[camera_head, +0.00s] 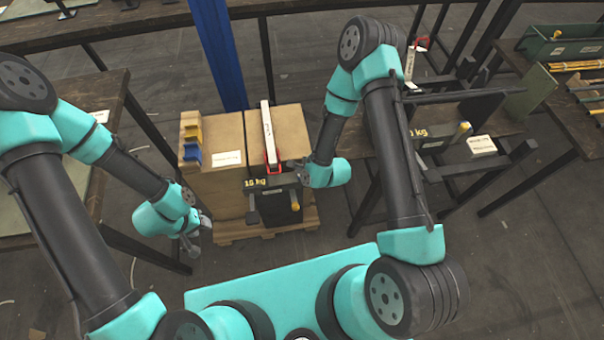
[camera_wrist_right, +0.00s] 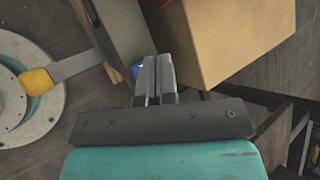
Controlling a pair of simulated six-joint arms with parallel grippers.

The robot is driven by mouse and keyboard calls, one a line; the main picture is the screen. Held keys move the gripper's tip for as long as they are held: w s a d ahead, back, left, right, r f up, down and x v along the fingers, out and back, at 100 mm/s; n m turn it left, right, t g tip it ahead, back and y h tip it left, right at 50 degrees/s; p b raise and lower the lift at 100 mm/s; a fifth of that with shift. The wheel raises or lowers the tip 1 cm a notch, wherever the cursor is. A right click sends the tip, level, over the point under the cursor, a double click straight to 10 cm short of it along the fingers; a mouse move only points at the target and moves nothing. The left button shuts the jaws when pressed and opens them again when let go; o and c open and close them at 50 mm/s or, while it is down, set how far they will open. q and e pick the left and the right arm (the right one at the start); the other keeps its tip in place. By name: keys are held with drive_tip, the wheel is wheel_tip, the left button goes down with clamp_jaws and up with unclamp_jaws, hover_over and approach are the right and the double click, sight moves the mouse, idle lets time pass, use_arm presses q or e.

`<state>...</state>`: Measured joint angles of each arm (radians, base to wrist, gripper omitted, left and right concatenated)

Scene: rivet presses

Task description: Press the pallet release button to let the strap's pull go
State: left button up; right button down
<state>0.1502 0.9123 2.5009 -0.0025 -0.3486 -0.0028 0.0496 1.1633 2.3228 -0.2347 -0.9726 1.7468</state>
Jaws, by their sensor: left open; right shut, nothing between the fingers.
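I cannot clearly pick out the pallet release button in either view. In the head view, cardboard boxes (camera_head: 226,186) stand on a wooden pallet (camera_head: 236,232). A dark tool marked "10 kg" (camera_head: 267,183) sits at their front, below a long white bar (camera_head: 268,132) with a red loop at its lower end. Which part is the strap is unclear. My right gripper (camera_head: 303,172) is beside the tool's right end; in the wrist view its fingers (camera_wrist_right: 155,75) are shut and empty, near a cardboard box (camera_wrist_right: 235,35). My left gripper (camera_head: 190,238) hangs open and empty left of the pallet.
Yellow and blue brackets (camera_head: 191,140) are on the left box. A blue post (camera_head: 218,55) stands behind. A right-hand workbench (camera_head: 380,140) carries another dark tool. A yellow-tipped grey lever (camera_wrist_right: 37,82) shows left in the wrist view. Dark floor lies around the pallet.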

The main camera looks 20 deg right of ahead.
drive_tip(key=shift+f, duration=0.15)
drive_tip(key=shift+f, duration=0.3)
drive_tip(key=shift+f, duration=0.5)
idle(1.0)
drive_tip(key=shift+r, duration=0.95)
drive_tip(key=shift+r, duration=2.5)
